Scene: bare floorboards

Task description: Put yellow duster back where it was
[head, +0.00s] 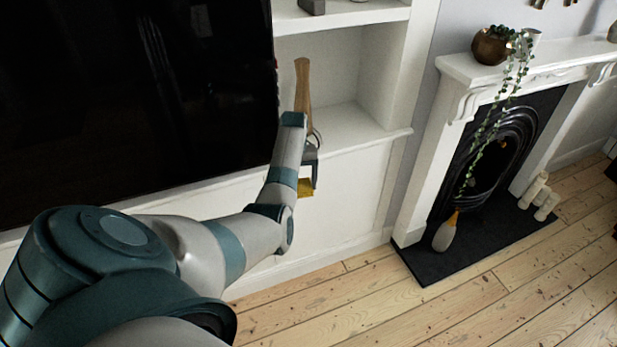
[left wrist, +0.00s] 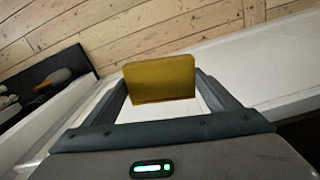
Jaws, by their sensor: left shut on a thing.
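The yellow duster (head: 306,188) shows as a small flat yellow piece at the end of my left gripper (head: 309,178). In the left wrist view, the yellow duster (left wrist: 159,78) is a mustard rectangle between the two fingers, which are shut on it. It is held in front of the white wall unit, below the shelf opening in the head view. Part of it is hidden by the gripper in the head view. My right gripper is not in view.
A white alcove shelf (head: 352,122) is beside the large dark screen (head: 130,90). A wooden item (head: 302,82) rises behind my wrist, its lower end hidden. Floorboards in front are clear.

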